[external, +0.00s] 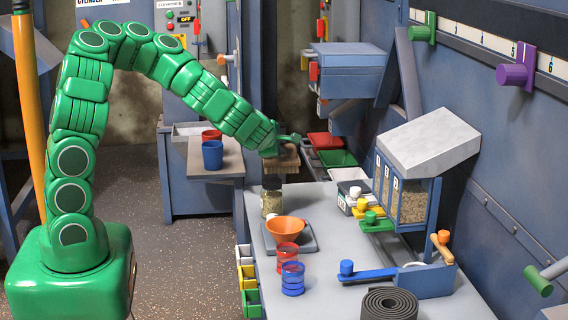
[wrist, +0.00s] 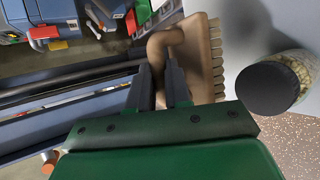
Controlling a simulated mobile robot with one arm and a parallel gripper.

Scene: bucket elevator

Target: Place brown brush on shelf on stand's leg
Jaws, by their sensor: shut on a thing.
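My gripper (external: 284,146) is shut on the brown brush (external: 281,160), at the far end of the workbench, just behind the lidded jar. In the wrist view the brush (wrist: 205,50) has its curved handle at the fingers (wrist: 160,85) and its bristles toward the right. The fingers hide part of the handle. A brown-topped side shelf (external: 226,163) at the left holds a red cup and a blue cup. A slanted grey leg (external: 408,75) stands by the blue box on the back right wall. I cannot tell which shelf is the one on the stand's leg.
The jar with a black lid (external: 271,197) stands close below the brush; it also shows in the wrist view (wrist: 268,90). The workbench (external: 340,262) carries an orange funnel (external: 285,229), cups and a grain dispenser (external: 405,190). Red and green bins (external: 335,158) lie behind.

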